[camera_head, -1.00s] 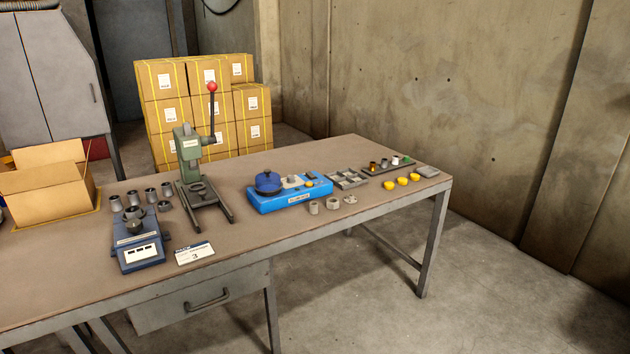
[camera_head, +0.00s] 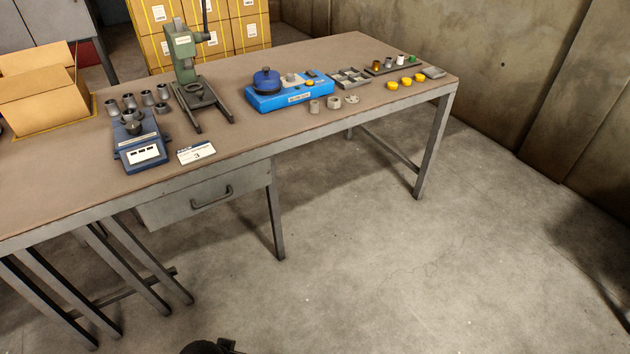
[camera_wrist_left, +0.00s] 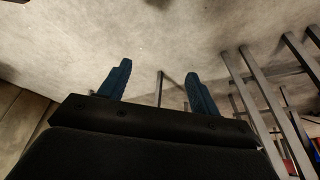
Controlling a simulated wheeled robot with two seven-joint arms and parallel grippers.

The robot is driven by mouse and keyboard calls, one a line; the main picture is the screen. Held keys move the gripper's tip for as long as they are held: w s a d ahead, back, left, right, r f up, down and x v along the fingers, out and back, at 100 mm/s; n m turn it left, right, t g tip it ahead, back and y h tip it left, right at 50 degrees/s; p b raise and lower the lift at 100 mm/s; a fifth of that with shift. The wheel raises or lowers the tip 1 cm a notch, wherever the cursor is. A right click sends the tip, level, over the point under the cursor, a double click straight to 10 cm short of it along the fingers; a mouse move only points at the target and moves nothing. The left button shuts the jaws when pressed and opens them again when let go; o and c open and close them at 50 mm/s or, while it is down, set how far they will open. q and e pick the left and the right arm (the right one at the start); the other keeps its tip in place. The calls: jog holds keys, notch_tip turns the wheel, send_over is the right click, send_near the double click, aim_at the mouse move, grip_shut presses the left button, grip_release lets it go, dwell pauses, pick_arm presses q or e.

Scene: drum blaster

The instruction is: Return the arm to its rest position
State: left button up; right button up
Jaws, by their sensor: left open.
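My left gripper (camera_wrist_left: 158,82) shows in the left wrist view with its two dark blue fingers spread apart and nothing between them. Grey floor and metal table legs lie beyond the fingers. In the head view a small dark part (camera_head: 212,346) shows at the bottom edge, and I cannot tell which part of me it is. No gripper can be made out in the head view. My right gripper is not in view.
A drawer (camera_head: 210,195) hangs below. The floor (camera_head: 400,270) in front is clear.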

pick_arm(q)
jog(key=s+d+f+t+h, duration=0.1)
jog(key=d+f+h, duration=0.1)
jog(key=d+f, duration=0.7)
jog(key=s+d+f+t+h, duration=0.15)
jog(key=d+f, duration=0.35)
jog(key=f, duration=0.8)
jog(key=a+r+g+p, duration=0.1)
jog(key=r+p, duration=0.3)
jog(key=r, duration=0.7)
jog(key=s+a+r+g+y+p, duration=0.1)
jog(key=a+r+p, duration=0.3)
jog(key=r, duration=0.8)
jog(key=s+a+r+g+y+p, duration=0.1)
jog(key=a+r+g+p, duration=0.1)
jog(key=r, duration=1)
jog(key=shift+a+p, duration=0.75)
jog(key=shift+p, duration=0.3)
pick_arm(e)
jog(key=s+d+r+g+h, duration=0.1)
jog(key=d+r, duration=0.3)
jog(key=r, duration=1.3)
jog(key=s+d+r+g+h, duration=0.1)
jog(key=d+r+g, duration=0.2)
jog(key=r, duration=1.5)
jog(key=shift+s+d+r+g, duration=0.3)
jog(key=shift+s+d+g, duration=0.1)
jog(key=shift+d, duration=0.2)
pick_arm(q)
jog(key=shift+g+y, duration=0.25)
